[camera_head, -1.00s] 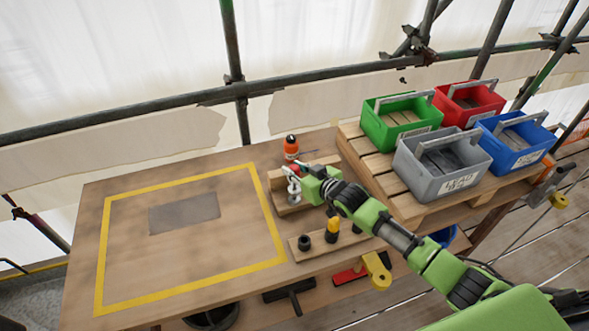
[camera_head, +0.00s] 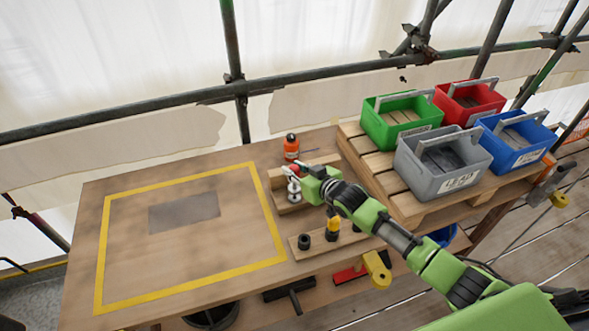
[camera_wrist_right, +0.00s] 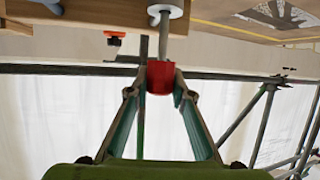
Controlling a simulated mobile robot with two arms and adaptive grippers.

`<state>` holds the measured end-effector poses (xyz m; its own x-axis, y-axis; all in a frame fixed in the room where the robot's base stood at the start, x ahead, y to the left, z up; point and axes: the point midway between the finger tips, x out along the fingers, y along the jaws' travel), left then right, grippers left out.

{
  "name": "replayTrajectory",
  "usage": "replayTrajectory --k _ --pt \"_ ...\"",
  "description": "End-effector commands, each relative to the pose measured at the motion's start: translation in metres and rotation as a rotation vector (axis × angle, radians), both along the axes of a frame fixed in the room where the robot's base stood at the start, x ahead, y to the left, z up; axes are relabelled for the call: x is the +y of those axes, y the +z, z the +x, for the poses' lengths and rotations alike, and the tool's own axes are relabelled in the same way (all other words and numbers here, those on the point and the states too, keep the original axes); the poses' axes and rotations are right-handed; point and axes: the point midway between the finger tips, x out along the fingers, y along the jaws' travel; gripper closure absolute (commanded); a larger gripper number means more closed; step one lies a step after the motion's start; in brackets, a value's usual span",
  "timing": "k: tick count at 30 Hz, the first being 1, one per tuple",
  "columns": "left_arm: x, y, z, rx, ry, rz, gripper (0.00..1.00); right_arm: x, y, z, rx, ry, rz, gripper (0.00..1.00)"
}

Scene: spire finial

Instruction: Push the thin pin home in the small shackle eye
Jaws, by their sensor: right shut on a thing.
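My right gripper (camera_head: 299,172) is at the right rear part of the bench, beside a small grey-white metal shackle (camera_head: 293,188) on a wooden block. In the right wrist view my right gripper (camera_wrist_right: 160,80) is shut on the red head (camera_wrist_right: 160,76) of the thin pin. The pin's bare grey shaft (camera_wrist_right: 164,47) runs from the red head to a pale round washer-like face (camera_wrist_right: 165,11), probably at the shackle eye. A length of shaft shows between head and face. The shaft's far end is hidden. My left gripper is out of view.
An orange bottle (camera_head: 291,147) stands behind the block. A wooden rack (camera_head: 300,254) with black and yellow pieces lies in front. Green (camera_head: 402,122), red (camera_head: 468,101), grey (camera_head: 442,160) and blue (camera_head: 517,137) crates stand to the right.

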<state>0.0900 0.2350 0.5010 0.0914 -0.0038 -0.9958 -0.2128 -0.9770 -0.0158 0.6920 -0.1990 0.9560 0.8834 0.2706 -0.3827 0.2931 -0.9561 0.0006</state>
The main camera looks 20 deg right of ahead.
Motion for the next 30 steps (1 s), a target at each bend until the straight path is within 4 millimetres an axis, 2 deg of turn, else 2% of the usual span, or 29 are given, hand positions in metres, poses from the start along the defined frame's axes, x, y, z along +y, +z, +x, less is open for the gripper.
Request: replayTrajectory --k 29,30 --pt "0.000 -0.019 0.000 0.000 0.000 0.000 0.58 0.000 -0.026 0.000 0.000 0.000 0.000 1.00" --pt "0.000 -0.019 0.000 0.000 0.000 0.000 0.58 0.000 -0.026 0.000 0.000 0.000 0.000 0.76"
